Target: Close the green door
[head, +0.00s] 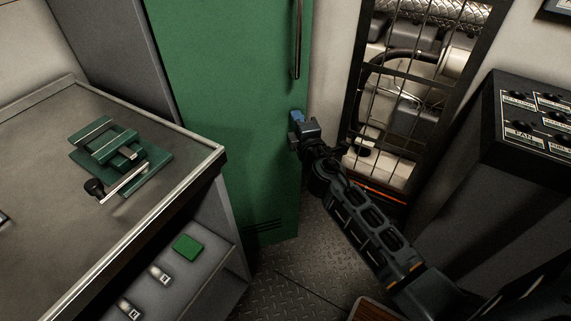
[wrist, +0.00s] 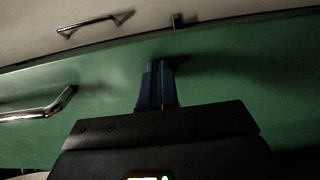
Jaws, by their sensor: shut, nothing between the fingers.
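The green door (head: 225,90) is a tall panel in the middle of the head view, with a long upright metal handle (head: 298,40) near its right edge. The door fills much of the wrist view (wrist: 230,75), where its handle (wrist: 40,108) shows at the left. My gripper (head: 296,117) is shut and empty, at the door's right edge below the handle. In the wrist view its blue fingers (wrist: 158,75) are together and point at the green face. I cannot tell whether they touch it. Whether the door is fully closed is not clear.
A metal-topped bench (head: 50,150) with a green clamp-like fixture (head: 120,155) stands at the left. A barred opening (head: 410,90) shows machinery right of the door. A dark control panel (head: 535,115) is at the far right. Tread-plate floor (head: 300,265) lies below.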

